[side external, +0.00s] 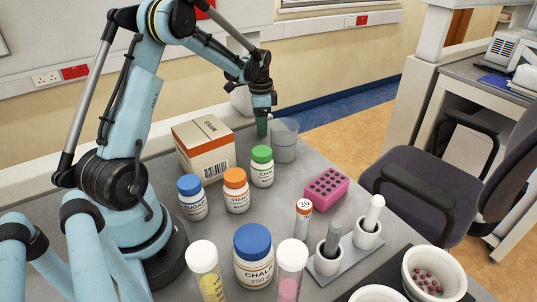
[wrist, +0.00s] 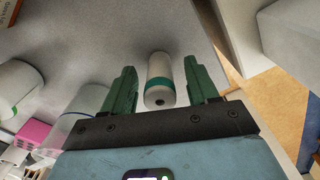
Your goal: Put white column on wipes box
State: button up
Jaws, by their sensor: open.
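The white column (wrist: 160,78), a small white cylinder with a green band and a dark spot on its near end, is in the wrist view. It sits between the two green fingers of my gripper (wrist: 163,88), with gaps on both sides. The gripper is open and holds nothing. In the side view my gripper (side external: 262,126) is low at the back of the bench, right of the wipes box; I cannot make out the column there. The wipes box (side external: 205,148), white and orange-brown with a barcode, stands at the back left, its top bare.
A clear beaker (side external: 285,140) stands close to the right of my gripper. The green-capped bottle (side external: 262,167), orange-capped bottle (side external: 236,190) and blue-capped bottle (side external: 192,197) stand in front of the box. A pink rack (side external: 326,188) is further right. The bench edge is near the column.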

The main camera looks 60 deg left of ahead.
jog(key=shift+f, duration=0.55)
grip_shut()
jog(key=shift+r, duration=0.15)
